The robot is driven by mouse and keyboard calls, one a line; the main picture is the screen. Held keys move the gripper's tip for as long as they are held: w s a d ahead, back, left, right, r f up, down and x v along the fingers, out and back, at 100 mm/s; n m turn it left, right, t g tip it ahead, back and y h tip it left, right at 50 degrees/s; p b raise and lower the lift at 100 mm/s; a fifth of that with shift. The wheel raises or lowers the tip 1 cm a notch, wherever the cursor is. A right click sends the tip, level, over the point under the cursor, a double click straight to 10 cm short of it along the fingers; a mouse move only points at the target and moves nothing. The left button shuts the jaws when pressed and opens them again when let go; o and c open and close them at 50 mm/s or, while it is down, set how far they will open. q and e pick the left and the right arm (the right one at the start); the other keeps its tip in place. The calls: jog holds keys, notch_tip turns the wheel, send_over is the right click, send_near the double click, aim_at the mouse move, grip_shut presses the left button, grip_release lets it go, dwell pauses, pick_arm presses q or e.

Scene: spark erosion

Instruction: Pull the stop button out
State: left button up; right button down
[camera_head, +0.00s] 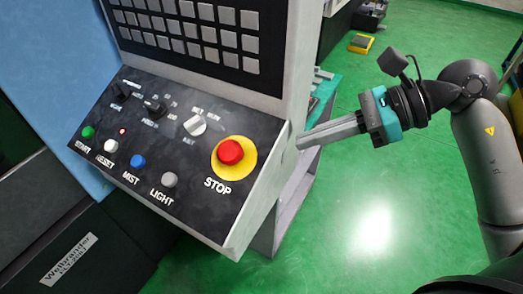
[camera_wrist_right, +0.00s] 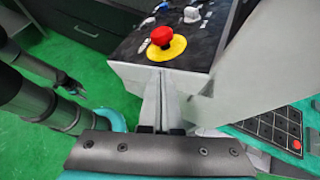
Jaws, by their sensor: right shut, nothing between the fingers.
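The stop button (camera_head: 231,152) is a red mushroom knob on a round yellow plate (camera_head: 219,171), at the right end of the slanted black control panel (camera_head: 150,190). It also shows in the wrist view, with the red knob (camera_wrist_right: 162,37) above the fingertips. My right gripper (camera_head: 301,143) comes in from the right, its long grey fingers shut and empty. Its fingertips (camera_wrist_right: 160,75) are near the panel's right edge, to the right of the button in the head view and apart from it.
Green, white, blue and grey buttons line the panel's lower edge, with a white rotary knob (camera_head: 194,125) above. A grey upright frame (camera_head: 302,50) stands at the panel's right. The green floor (camera_head: 370,200) is open at right. A yellow item (camera_head: 361,43) lies behind.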

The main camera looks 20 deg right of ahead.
aim_at(262, 164)
pick_arm(q)
jog(key=shift+w+a+r+p, duration=0.15)
jog(key=shift+a+r+p, duration=0.15)
jog(key=shift+r+p, duration=0.4)
pick_arm(e)
jog(key=x, duration=0.9)
jog(key=shift+w+a+f, duration=0.1)
jog(key=shift+a+f, duration=0.05)
jog(key=shift+a, duration=0.05)
jog(key=shift+a+r, duration=0.2)
jog(key=shift+r, duration=0.3)
jog(key=shift+a+r, duration=0.15)
jog(key=shift+r, duration=0.15)
jog(key=shift+a+r, duration=0.2)
jog(key=shift+a, duration=0.05)
pick_arm(q)
jog(key=shift+s+a+r, duration=0.15)
jog(key=shift+s+a, duration=0.2)
pick_arm(e)
jog(key=shift+d, duration=0.1)
